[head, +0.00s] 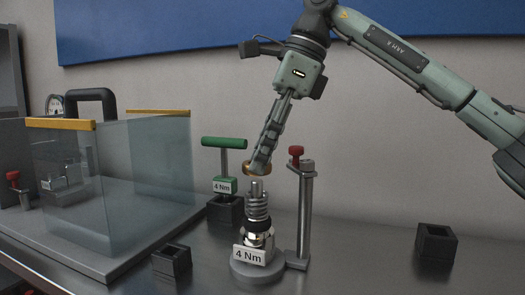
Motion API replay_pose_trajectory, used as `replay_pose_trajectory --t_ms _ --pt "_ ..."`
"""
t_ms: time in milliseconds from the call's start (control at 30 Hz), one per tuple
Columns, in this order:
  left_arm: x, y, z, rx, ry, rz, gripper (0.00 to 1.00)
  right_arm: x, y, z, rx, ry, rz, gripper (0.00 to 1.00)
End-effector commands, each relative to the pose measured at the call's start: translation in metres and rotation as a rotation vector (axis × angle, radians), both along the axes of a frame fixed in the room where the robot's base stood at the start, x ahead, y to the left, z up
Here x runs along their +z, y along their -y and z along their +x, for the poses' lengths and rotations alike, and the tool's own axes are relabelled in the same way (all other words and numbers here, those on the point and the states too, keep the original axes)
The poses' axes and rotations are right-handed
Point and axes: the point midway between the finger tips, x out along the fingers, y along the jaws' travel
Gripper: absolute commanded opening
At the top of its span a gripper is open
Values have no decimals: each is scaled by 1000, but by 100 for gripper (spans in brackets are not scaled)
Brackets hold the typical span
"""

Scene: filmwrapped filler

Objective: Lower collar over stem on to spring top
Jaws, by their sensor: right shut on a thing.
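My right gripper (262,163) reaches down from the upper right. It is shut on a brass-coloured collar (250,170), which is partly hidden by the fingers. The collar is just above the metal stem (255,184) in the picture, a little to its left; its exact depth offset cannot be told. The stem stands upright inside a coiled spring (257,208). Below the spring is a shiny body on a round grey base (243,273) with a "4 Nm" label (250,256). My left gripper is not in view.
A post with a red knob (306,215) stands right beside the stem. A green T-handled tool (224,142) sits in a black holder behind left. Small black boxes (172,261) (436,243) flank the fixture. A clear-walled enclosure (150,180) fills the left.

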Motion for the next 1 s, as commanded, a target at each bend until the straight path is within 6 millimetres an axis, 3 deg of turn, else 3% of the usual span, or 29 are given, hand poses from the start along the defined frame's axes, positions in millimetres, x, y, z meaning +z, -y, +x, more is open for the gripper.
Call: replay_pose_trajectory --t_ms 1000 --pt "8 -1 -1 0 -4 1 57 1 0 0 0 1 1 6"
